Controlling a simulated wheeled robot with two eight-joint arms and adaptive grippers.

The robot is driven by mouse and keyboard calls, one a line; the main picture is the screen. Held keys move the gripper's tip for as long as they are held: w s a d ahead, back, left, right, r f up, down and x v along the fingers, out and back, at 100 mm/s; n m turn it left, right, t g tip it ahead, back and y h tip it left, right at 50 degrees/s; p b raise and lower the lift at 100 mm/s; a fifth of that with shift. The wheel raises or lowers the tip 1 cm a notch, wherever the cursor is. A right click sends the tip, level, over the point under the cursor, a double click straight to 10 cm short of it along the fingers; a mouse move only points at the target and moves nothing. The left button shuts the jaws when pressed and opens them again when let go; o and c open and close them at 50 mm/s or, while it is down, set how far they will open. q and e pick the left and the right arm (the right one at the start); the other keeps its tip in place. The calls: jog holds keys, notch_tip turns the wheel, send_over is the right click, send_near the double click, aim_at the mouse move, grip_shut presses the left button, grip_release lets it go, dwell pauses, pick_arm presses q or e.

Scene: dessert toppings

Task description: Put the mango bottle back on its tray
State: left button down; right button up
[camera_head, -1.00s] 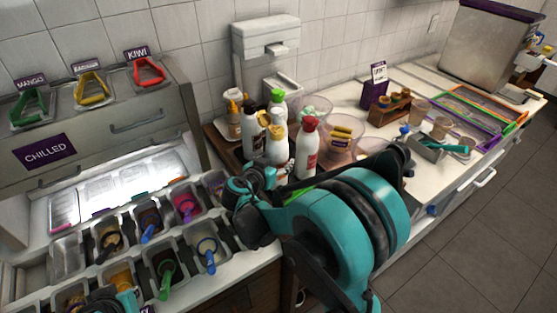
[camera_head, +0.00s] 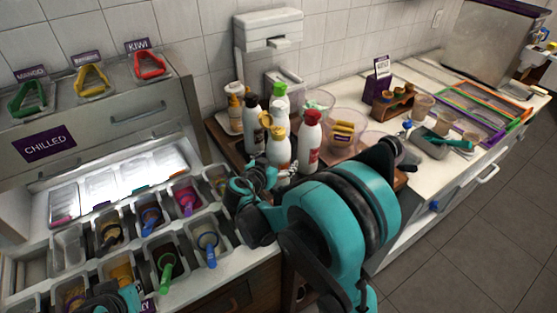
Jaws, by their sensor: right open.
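The mango bottle, seemingly the white one with the yellow cap (camera_head: 278,150), stands upright at the front of a group of squeeze bottles. Its base is hidden behind my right arm and gripper, so I cannot tell whether it rests fully on the tray. The brown tray (camera_head: 226,146) shows at the left of the bottles. My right gripper (camera_head: 268,177) is open, low beside the yellow-capped bottle; its fingertips are partly hidden. My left gripper (camera_head: 112,298) is only partly in view at the bottom left, over the topping bins; its fingers are unclear.
A red-capped bottle (camera_head: 309,145), a green-capped bottle (camera_head: 279,97) and a dark bottle (camera_head: 252,118) stand close around. Clear bowls (camera_head: 345,125) are to the right. Topping bins with spoons (camera_head: 207,238) line the counter at left. A wooden cone holder (camera_head: 391,103) stands farther right.

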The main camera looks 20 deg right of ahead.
jog(key=p+v, duration=0.3)
jog(key=v, duration=0.9)
jog(key=s+a+f+n+g+y, duration=0.1)
jog(key=s+a+n+y, duration=0.1)
jog(key=s+n+y, duration=0.8)
jog(key=s, duration=0.7)
jog(key=shift+g+y, duration=0.3)
jog(key=shift+a, duration=0.1)
notch_tip(320, 180, up, 9)
jog(key=p, duration=0.9)
notch_tip(320, 180, down, 9)
jog(key=b, duration=0.8)
jog(key=shift+r+b, duration=0.25)
jog(key=shift+b, duration=0.1)
